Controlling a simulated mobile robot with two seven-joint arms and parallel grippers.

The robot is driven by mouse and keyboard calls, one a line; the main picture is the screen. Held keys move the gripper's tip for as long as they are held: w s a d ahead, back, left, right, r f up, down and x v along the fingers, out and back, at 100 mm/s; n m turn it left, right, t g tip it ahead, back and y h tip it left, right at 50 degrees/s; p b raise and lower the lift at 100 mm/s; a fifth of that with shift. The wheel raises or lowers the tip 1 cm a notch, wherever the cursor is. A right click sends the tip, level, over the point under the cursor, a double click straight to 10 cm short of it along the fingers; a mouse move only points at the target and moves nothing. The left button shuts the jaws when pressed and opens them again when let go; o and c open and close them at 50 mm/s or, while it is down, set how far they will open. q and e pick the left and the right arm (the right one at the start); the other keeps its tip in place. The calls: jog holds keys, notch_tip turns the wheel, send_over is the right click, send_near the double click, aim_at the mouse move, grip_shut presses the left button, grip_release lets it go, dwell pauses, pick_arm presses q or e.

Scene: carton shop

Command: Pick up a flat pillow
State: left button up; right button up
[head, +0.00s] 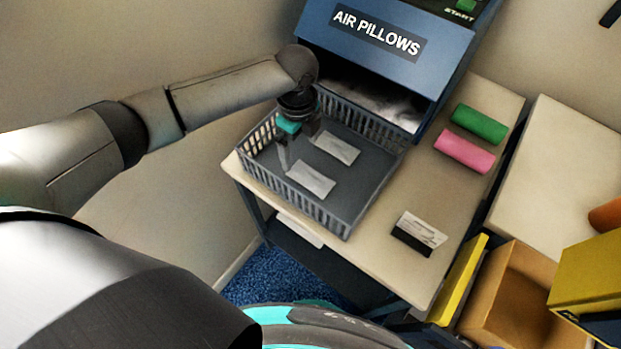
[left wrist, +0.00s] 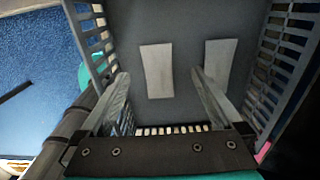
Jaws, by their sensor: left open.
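Two flat white pillows lie apart on the floor of a grey slatted basket (head: 345,222), one nearer the front (head: 311,179) and one further back (head: 337,147). My left gripper (head: 297,150) reaches down into the basket near its left side, open and empty, beside the pillows. In the left wrist view, the open fingers (left wrist: 160,76) point toward the basket floor. One pillow (left wrist: 155,72) shows between the fingertips and the other (left wrist: 221,62) lies to the right, beyond the right finger. Whether a finger touches a pillow I cannot tell. My right gripper is not in view.
A blue air pillows machine (head: 385,60) stands behind the basket on the table (head: 400,185). Green (head: 478,123) and pink (head: 464,151) rolls lie to the right. A card in a dark holder (head: 420,233) stands in front. The basket's slatted walls surround my gripper.

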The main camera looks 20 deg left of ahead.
aim_at(302, 171)
pick_arm(q)
notch_tip(302, 171, down, 2)
jog(key=shift+f, duration=0.1)
jog(key=f, duration=0.1)
jog(key=f+b, duration=0.1)
jog(key=f, duration=0.2)
jog(key=shift+s+d, duration=0.25)
jog(key=shift+s, duration=0.15)
jog(key=shift+f+b, duration=0.3)
jog(key=shift+f, duration=0.15)
jog(key=shift+c, duration=0.2)
jog(key=c, duration=1.3)
jog(key=shift+r, duration=0.15)
